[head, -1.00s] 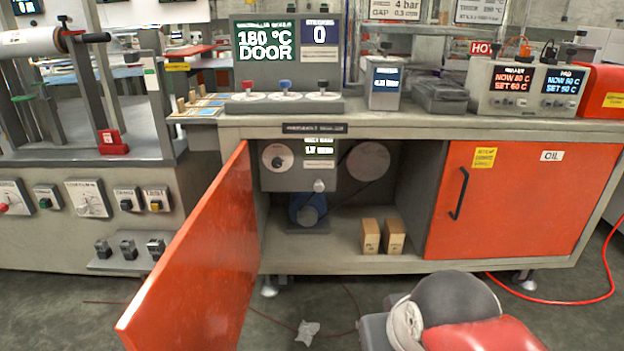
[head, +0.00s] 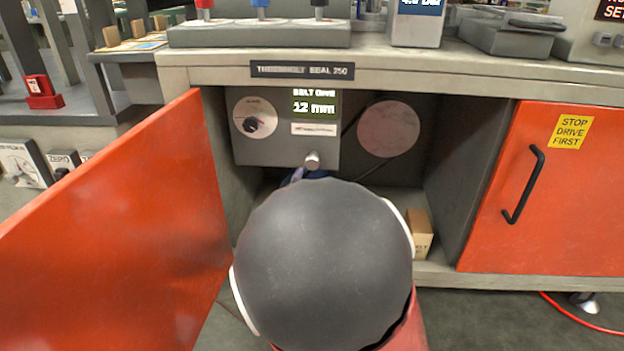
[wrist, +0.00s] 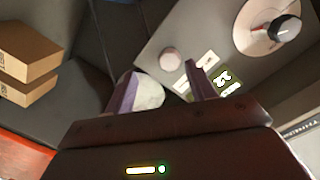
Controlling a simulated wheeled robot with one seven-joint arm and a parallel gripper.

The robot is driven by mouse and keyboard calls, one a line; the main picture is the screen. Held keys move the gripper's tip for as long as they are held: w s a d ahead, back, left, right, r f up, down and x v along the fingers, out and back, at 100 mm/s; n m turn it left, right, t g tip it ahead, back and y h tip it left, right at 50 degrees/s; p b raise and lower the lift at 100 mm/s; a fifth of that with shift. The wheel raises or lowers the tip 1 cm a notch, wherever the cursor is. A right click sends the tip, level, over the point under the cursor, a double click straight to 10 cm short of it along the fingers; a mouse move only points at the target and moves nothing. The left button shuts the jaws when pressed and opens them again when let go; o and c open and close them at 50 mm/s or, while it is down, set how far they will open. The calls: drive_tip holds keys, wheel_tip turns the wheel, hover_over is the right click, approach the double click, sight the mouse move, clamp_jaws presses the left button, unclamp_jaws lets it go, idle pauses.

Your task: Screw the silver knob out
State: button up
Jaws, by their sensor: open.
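The silver knob (head: 312,160) sticks out at the lower edge of the grey belt drive box (head: 262,152), inside the open cabinet. In the wrist view the knob (wrist: 171,58) is a small pale round shape on the tilted grey panel, ahead of the fingertips and apart from them. My gripper (wrist: 160,68) is open and empty, with its two purplish fingers spread below the knob in the picture.
The open orange door (head: 120,235) stands on the left, and a closed orange door (head: 545,200) on the right. A pale disc (head: 389,129) sits right of the box.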

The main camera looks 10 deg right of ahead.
sight(312, 165)
drive_tip(key=shift+t+h, duration=0.3)
drive_tip(key=shift+t, duration=0.2)
drive_tip(key=x, duration=0.2)
drive_tip(key=b+x, duration=0.1)
drive_tip(key=x, duration=0.2)
drive_tip(key=r+b+x, duration=0.1)
drive_tip(key=x, duration=0.2)
drive_tip(key=shift+w+a, duration=0.15)
drive_tip(key=shift+a, duration=0.05)
drive_tip(key=c, duration=1)
